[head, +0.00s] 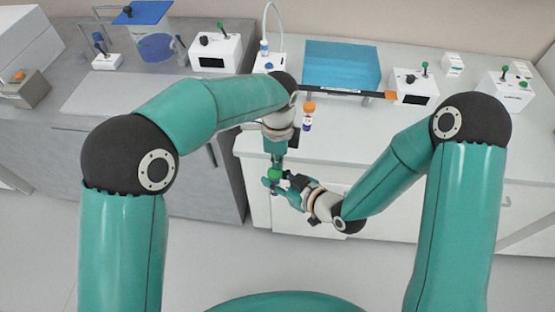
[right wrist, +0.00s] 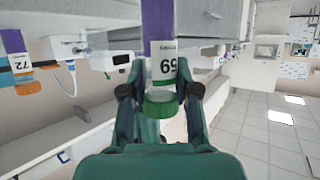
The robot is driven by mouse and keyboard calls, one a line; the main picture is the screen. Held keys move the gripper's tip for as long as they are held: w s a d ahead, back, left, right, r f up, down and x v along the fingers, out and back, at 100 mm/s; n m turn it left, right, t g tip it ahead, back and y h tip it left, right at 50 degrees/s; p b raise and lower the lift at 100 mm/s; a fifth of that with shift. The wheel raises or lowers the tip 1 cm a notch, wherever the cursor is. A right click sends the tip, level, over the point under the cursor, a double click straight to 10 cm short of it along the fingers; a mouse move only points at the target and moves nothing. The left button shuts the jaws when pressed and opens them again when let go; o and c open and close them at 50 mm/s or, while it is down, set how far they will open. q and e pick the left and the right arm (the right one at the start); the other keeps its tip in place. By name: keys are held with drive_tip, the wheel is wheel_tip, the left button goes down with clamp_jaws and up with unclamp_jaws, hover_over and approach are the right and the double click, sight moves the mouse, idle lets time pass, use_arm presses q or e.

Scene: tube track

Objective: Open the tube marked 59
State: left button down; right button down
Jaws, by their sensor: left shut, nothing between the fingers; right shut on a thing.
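The tube marked 59 (right wrist: 160,62) has a white label, a purple body and a green cap (right wrist: 158,104). In the right wrist view the label reads upside down and the cap points toward my palm. My right gripper (head: 280,183) is shut on this tube in front of the bench, with its fingertips at the label's sides and the cap between the fingers. The green cap also shows in the head view (head: 274,173). My left gripper (head: 278,160) points down just above it, shut and empty. Whether it touches the tube is hard to see.
A tube with an orange cap (head: 308,107) is on the white bench (head: 390,128); a tube marked 72 (right wrist: 22,68) shows in the right wrist view. A blue box (head: 342,65), a dark bar (head: 345,91) and white devices (head: 215,53) stand behind. The floor in front is clear.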

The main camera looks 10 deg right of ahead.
use_arm(q)
drive_tip(key=shift+s+a+f, duration=0.2)
drive_tip(key=shift+a+f, duration=0.05)
drive_tip(key=shift+f, duration=0.1)
drive_tip(key=shift+a+n, duration=0.2)
drive_tip(key=shift+n, duration=1.2)
drive_tip(key=c, duration=1.3)
unclamp_jaws()
drive_tip(key=shift+d, duration=0.1)
drive_tip(key=shift+w+r, duration=0.1)
